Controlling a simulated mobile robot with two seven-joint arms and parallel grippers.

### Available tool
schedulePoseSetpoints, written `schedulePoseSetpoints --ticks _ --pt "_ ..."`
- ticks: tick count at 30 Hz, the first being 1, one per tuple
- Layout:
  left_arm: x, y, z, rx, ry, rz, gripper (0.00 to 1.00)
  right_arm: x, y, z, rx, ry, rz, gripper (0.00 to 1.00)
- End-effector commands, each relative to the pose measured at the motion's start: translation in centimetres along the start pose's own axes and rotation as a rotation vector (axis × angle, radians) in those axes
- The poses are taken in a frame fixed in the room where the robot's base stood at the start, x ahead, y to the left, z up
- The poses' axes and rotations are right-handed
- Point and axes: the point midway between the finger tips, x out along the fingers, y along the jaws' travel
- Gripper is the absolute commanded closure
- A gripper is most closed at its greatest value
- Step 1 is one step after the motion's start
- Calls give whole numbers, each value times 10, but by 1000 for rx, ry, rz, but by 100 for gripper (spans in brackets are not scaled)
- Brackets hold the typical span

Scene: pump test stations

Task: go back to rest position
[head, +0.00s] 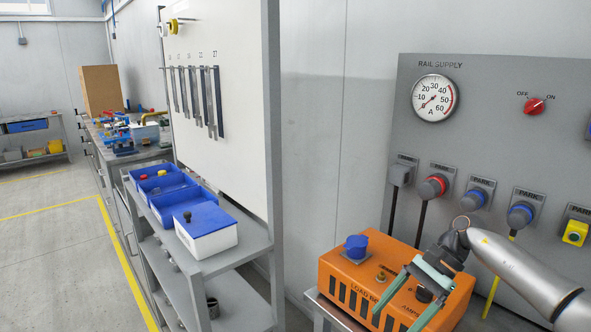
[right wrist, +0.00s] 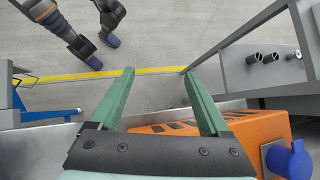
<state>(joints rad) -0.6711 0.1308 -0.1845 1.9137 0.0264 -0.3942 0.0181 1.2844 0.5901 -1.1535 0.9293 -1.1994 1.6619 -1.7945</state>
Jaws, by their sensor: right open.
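My right gripper (head: 402,308) comes in from the right in the head view, above or in front of the orange load box (head: 345,272). Its green fingers overlap the right part of the box in the picture. In the right wrist view the gripper (right wrist: 158,74) is open, with nothing between the fingers and grey floor beyond them. The orange box (right wrist: 265,128) lies behind the right finger there; I cannot tell the exact gap. My left gripper is not in the head view.
A grey rail supply panel (head: 490,95) with a gauge and several connectors stands behind the arm. A shelf cart (head: 235,258) with blue bins stands left. Dark limb-like shapes with blue ends (right wrist: 85,45) show over the floor. Open floor (head: 45,245) lies far left.

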Motion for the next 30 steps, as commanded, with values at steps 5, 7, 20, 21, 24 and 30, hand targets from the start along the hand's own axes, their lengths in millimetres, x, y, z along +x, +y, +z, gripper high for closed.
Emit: schedulePoseSetpoints --ticks 5,7,20,21,24,30 --pt "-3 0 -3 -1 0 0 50 90 -24 50 215 -317 -133 20" --pt "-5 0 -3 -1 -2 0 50 115 -31 73 339 -460 -180 20" --pt "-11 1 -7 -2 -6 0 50 160 -47 116 1410 -1392 -276 20" --pt "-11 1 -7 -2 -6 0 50 160 -44 109 1529 -1478 -269 20" --pt "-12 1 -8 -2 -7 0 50 165 -29 84 1830 -1693 -239 20" --pt "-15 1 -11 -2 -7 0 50 189 32 20 -2295 1998 138 20"
